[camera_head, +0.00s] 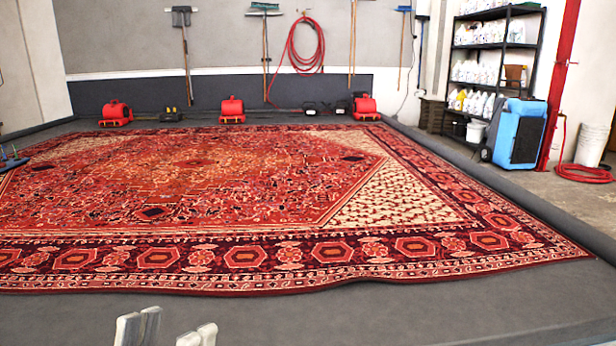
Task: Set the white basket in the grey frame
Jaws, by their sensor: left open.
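My left gripper (168,333) shows at the bottom edge, left of centre. Only its pale fingertips are in view, spread apart with nothing between them. They are in front of the rug's near edge, over the bare dark floor. I cannot make out the white basket or the grey frame in this view. My right gripper is not in view.
A large red patterned rug (230,190) covers most of the dark floor (330,318). Red blowers (232,110) stand along the back wall. At the right are a black shelf (487,47) with bottles, a blue machine (521,135) and a white bucket (591,144).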

